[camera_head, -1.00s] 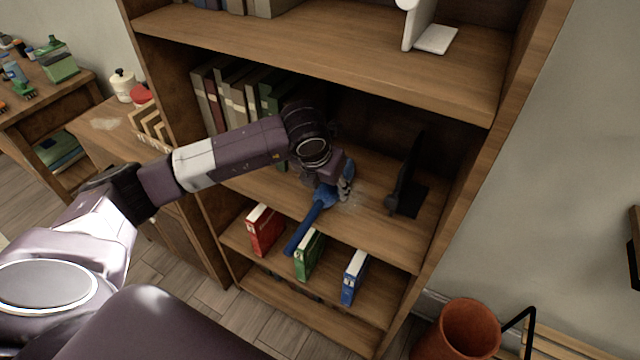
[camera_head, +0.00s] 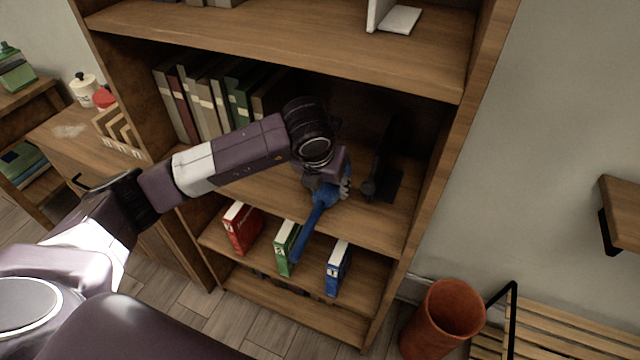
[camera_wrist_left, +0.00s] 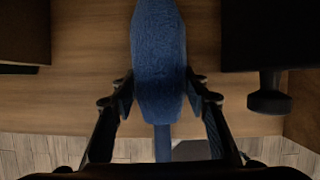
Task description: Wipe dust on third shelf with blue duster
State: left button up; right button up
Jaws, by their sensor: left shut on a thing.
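My left gripper (camera_head: 332,181) reaches into a middle shelf of the wooden bookcase and is shut on the blue duster (camera_head: 316,216). The duster's handle slants down and left past the shelf's front edge. In the left wrist view the fuzzy blue duster head (camera_wrist_left: 158,60) lies between the two fingers (camera_wrist_left: 160,95), over the wooden shelf board (camera_wrist_left: 95,75). The shelf (camera_head: 385,226) holds books at left and a black stand-like object at right. I cannot make out clear dust on this shelf; my arm and the duster cover part of it. My right gripper is not in view.
A black object (camera_head: 378,172) stands close right of the gripper. Books (camera_head: 205,100) fill the shelf's left part. Red, green and blue binders (camera_head: 338,268) stand on the shelf below. The shelf board above (camera_head: 290,45) overhangs my arm. A terracotta pot (camera_head: 440,318) stands at right.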

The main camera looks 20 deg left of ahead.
aim_at(278, 181)
pick_arm(q)
jog(key=shift+d, duration=0.7)
jog(key=shift+s+a+f+b, duration=0.15)
jog(key=shift+s+b, duration=0.15)
jog(key=shift+s, duration=0.75)
jog(key=shift+a+b, duration=0.6)
jog(key=shift+a, duration=1.2)
jog(key=shift+w+a+b, duration=0.15)
jog(key=shift+a+b, duration=0.65)
jog(key=shift+a, duration=1)
jog(key=shift+a+b, duration=1.05)
jog(key=shift+a, duration=0.5)
jog(key=shift+a+f, duration=0.1)
jog(key=shift+a, duration=0.35)
jog(key=shift+a+b, duration=0.7)
jog(key=shift+a, duration=0.65)
jog(key=shift+w, duration=0.1)
jog(key=shift+r, duration=0.25)
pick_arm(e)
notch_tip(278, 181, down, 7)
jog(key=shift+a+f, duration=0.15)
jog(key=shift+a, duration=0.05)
